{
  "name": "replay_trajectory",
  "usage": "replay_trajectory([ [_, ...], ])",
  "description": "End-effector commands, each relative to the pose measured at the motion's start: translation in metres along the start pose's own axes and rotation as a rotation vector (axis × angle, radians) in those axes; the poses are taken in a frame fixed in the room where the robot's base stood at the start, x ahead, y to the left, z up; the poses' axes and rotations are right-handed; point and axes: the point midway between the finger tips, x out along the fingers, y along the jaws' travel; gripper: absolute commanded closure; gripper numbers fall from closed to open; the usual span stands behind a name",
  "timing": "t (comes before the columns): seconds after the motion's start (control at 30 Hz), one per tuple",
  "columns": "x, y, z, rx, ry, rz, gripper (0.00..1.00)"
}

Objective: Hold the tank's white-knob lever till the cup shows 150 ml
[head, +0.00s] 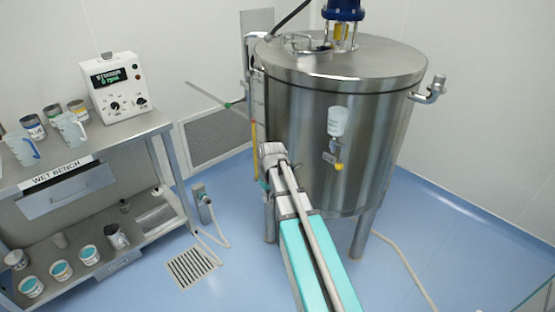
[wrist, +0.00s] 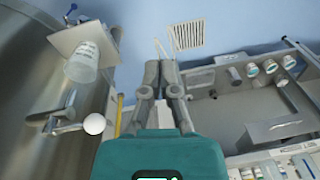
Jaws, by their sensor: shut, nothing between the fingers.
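The steel tank (head: 300,130) stands on legs at the centre of the head view; its curved wall (wrist: 25,80) fills the left of the wrist view. A lever with a white ball knob (wrist: 94,123) sticks out from the tank wall. A clear cup (wrist: 83,64) with dark markings sits at a pale plate beside the tank; its reading is too small to tell. My gripper (wrist: 165,68) is shut and empty, to the right of the knob and cup in the wrist view, apart from both. My arm hides the lever and cup in the head view.
A wet bench (head: 85,155) with jugs, tubs and a control box (head: 120,85) stands at the left. A floor drain (head: 192,266) and hoses lie between bench and tank. A thin yellow rod (head: 254,150) stands beside the tank.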

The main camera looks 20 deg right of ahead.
Motion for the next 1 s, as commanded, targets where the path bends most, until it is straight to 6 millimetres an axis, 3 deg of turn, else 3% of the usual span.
replay_trajectory([
  [0.03, -0.015, 0.005, -0.007, -0.004, 0.003, -0.003, 1.0],
  [1.0, -0.147, 0.097, -0.077, -0.132, 0.069, -0.041, 1.0],
])
